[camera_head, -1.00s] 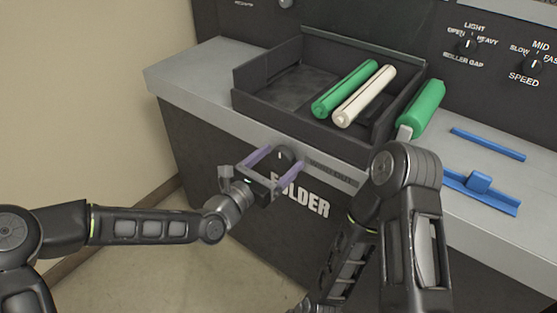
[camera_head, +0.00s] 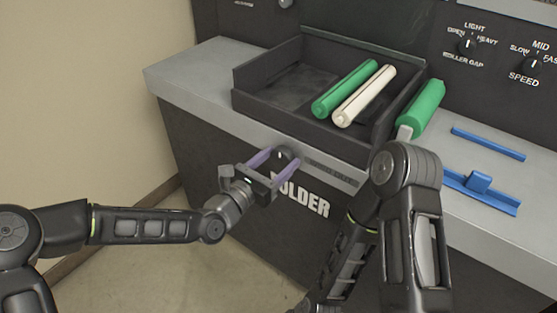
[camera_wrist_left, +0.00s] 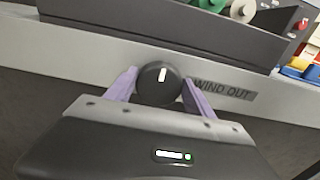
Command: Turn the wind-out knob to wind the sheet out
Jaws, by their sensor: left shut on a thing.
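The wind-out knob (camera_head: 284,154) is a round black knob with a white mark, on the front edge of the counter. It also shows in the left wrist view (camera_wrist_left: 158,84), beside the label "WIND OUT" (camera_wrist_left: 223,90), with its white mark close to upright. My left gripper (camera_head: 276,159) has its two purple fingers on either side of the knob and is shut on it. In the left wrist view the fingers (camera_wrist_left: 158,86) flank the knob. No sheet can be made out. My right arm (camera_head: 405,170) is at the right, but its gripper is not visible.
A dark open tray (camera_head: 262,75) on the counter holds a green roll (camera_head: 345,88) and a cream roll (camera_head: 365,95). A green-handled tool (camera_head: 422,107) and blue parts (camera_head: 488,143) lie to the right. The counter's left end (camera_head: 190,70) is clear.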

